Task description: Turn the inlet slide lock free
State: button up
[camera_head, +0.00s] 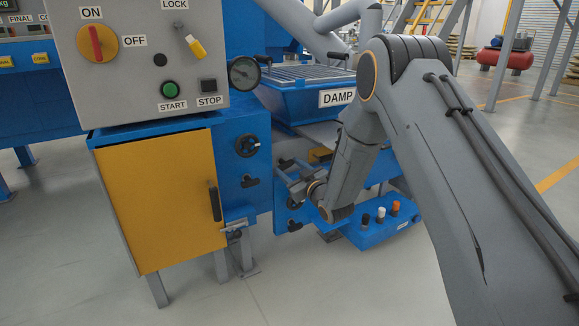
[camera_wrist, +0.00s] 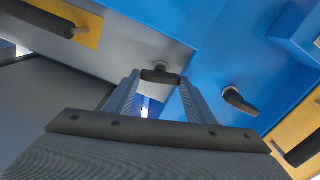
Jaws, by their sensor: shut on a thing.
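A black T-shaped handle (camera_wrist: 160,76) on a short grey stem stands out from a grey plate (camera_wrist: 125,40) in the wrist view. It fits the inlet slide lock, but no label on it shows. My gripper (camera_wrist: 158,82) is shut on this handle, one finger at each end of its bar, which lies crosswise in that view. In the head view my gripper (camera_head: 288,176) reaches to the blue machine's front below the damp hopper (camera_head: 290,103). There the held handle is hidden or too small to make out.
Another black handle (camera_wrist: 239,99) sits on the blue panel close to the right finger. Yellow plates with black grips flank the wrist view. In the head view, a grey control box (camera_head: 140,60) and yellow door (camera_head: 165,195) stand left; a blue tray (camera_head: 375,238) holds several small pegs below.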

jog(key=n+p, duration=0.2)
jog(key=n, duration=0.1)
jog(key=shift+s+n, duration=0.1)
jog(key=shift+n, duration=0.3)
jog(key=n+p, duration=0.1)
jog(key=n, duration=0.2)
jog(key=shift+a+n, duration=0.1)
jog(key=shift+n, duration=0.2)
jog(key=n+p, duration=0.2)
jog(key=n, duration=0.1)
jog(key=shift+f+n, duration=0.1)
jog(key=shift+n, duration=0.2)
jog(key=shift+f+n+p, duration=0.1)
jog(key=shift+n+p, duration=0.55)
jog(key=shift+n, duration=1.15)
jog(key=o, duration=1)
jog(key=shift+o, duration=0.2)
